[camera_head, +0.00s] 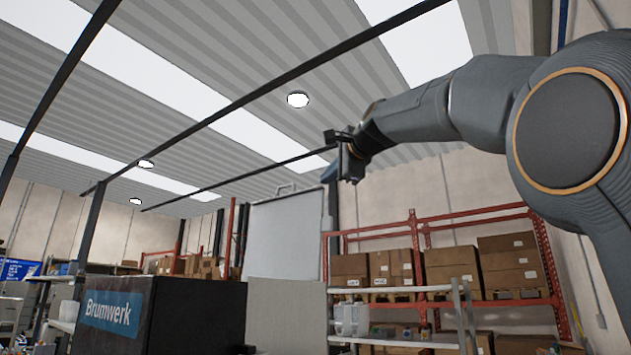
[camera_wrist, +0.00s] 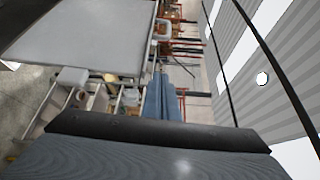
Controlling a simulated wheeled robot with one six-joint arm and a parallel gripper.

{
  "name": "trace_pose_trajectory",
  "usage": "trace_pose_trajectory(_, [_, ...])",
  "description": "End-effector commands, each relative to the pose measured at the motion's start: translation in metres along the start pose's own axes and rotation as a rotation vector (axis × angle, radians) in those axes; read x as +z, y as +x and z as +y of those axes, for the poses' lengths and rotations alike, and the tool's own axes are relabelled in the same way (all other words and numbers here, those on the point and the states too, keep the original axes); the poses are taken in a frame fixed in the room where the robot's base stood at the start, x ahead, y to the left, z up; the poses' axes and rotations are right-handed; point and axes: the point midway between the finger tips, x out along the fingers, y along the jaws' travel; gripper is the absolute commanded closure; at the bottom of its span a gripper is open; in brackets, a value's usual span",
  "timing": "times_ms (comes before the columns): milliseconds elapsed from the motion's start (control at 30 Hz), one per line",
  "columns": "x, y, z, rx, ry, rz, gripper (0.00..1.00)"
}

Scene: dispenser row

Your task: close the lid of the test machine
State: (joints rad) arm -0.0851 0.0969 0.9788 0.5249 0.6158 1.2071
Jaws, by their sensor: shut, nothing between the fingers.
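A light grey panel (camera_head: 287,238) with a handle (camera_head: 286,188) on its top edge stands upright in the head view, and looks like the raised lid of the test machine. My gripper (camera_head: 327,173) is high, just right of the panel's top in the head view. Its bluish fingers (camera_wrist: 162,98) are shut and empty, apart from the panel. The machine's lower body is mostly hidden.
A dark box (camera_head: 165,315) labelled Brumwerk stands at front left. Red racking (camera_head: 414,250) with cardboard boxes (camera_head: 455,268) and a grey shelf (camera_head: 400,341) stand at right. Dark overhead beams (camera_head: 270,98) cross the view. The air around my gripper looks free.

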Motion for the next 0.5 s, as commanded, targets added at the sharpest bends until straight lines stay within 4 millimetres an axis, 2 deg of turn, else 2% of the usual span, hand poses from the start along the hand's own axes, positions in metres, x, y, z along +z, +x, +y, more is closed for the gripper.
trace_pose_trajectory(167, [-0.001, 0.015, 0.000, 0.003, 0.000, 0.001, 1.00])
trace_pose_trajectory(500, [0.000, 0.072, -0.001, 0.003, -0.003, 0.001, 1.00])
